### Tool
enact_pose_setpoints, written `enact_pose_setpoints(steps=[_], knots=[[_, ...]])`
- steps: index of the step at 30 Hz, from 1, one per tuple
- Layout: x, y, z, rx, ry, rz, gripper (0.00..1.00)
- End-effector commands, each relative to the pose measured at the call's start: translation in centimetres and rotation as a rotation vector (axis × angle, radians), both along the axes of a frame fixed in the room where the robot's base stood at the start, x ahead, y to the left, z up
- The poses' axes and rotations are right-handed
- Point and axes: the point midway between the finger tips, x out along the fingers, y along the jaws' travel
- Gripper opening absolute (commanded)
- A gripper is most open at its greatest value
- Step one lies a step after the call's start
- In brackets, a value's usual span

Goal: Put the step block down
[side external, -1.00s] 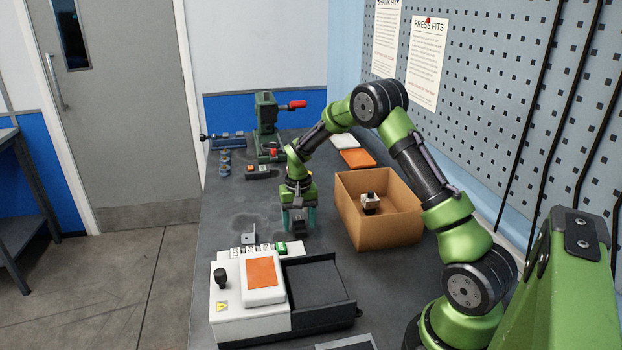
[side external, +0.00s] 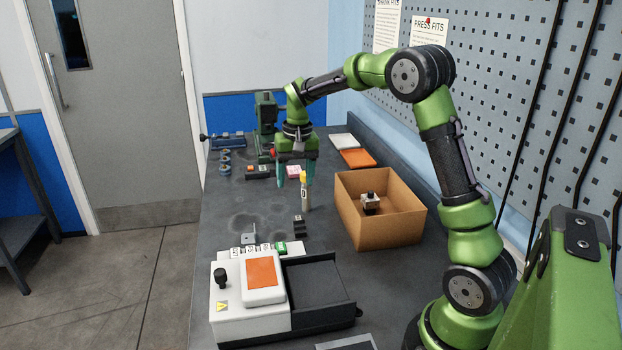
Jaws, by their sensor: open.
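The step block (side external: 299,225) is small and dark with a stepped outline. It sits on the grey bench (side external: 245,190), between the cardboard box and the white machine. No part of the block looks hidden by the gripper.
A cardboard box (side external: 400,232) with a small part inside is to the right. The white machine (side external: 230,305) is in front, with small labelled pieces (side external: 258,249) behind it. A green press (side external: 266,112) stands at the back.

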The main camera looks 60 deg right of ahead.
Motion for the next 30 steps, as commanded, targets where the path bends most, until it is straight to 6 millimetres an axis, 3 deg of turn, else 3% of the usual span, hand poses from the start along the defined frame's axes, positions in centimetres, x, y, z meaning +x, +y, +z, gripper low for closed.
enact_pose_setpoints(steps=[1, 3, 7, 11, 15, 21, 30], knots=[[-0.9, 1.8, 2.0, 0.001, -0.045, 0.028, 0.64], [-2.5, 4.2, 4.2, 0.004, -0.105, 0.068, 0.64], [-6.2, 8.5, 7.3, 0.012, -0.22, 0.144, 0.64], [-10.4, 12.3, 9.1, 0.018, -0.334, 0.22, 0.64], [-15.0, 15.5, 9.5, 0.025, -0.448, 0.291, 0.64], [-19.2, 17.8, 8.6, 0.033, -0.556, 0.355, 0.64], [-20.3, 18.4, 8.1, 0.034, -0.586, 0.371, 0.64]])
